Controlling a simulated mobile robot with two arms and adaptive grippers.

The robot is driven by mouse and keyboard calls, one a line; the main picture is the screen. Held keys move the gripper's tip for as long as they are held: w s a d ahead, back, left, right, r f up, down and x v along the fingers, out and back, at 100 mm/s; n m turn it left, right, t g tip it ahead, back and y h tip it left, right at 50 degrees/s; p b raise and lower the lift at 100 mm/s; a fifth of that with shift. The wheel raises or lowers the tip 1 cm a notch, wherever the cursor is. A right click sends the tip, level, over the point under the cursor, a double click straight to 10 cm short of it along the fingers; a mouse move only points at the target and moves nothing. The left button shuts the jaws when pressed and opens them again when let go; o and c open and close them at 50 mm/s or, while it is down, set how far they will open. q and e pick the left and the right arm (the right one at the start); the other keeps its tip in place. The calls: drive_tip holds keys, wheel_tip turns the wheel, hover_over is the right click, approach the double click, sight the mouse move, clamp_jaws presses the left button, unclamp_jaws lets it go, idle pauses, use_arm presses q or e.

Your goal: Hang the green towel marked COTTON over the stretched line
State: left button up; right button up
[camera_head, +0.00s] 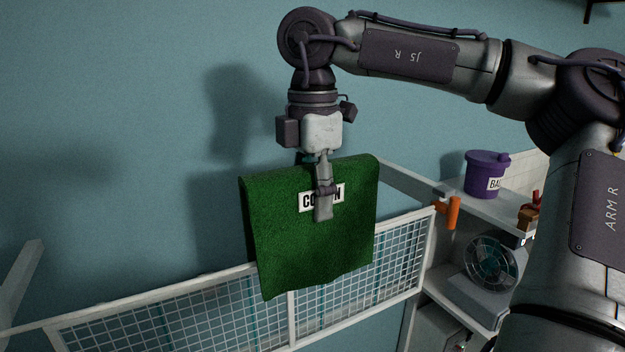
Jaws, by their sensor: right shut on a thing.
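The green towel (280,243) hangs down in the middle of the head view, with a white label reading COTTON partly covered by a finger. My right gripper (323,200) comes down from above and is shut on the towel near its upper edge, at the label. The towel's lower part overlaps the white mesh panel in the picture; I cannot tell whether it touches it. I cannot make out the stretched line; the towel and gripper may hide part of it. My left gripper is not in view.
The white-framed mesh panel (355,268) runs across the lower picture. At right, a shelf holds a purple lidded bucket (482,176), with an orange object (452,213) at its post and a fan (490,263) below. The blue wall behind is bare at left.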

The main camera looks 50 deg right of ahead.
sight(313, 259)
wheel_tip(313, 259, down, 2)
drive_tip(key=shift+f, duration=0.1)
wheel_tip(313, 259, down, 9)
drive_tip(key=b, duration=0.8)
idle(0.4)
drive_tip(key=o, duration=1.4)
drive_tip(key=shift+o, duration=0.5)
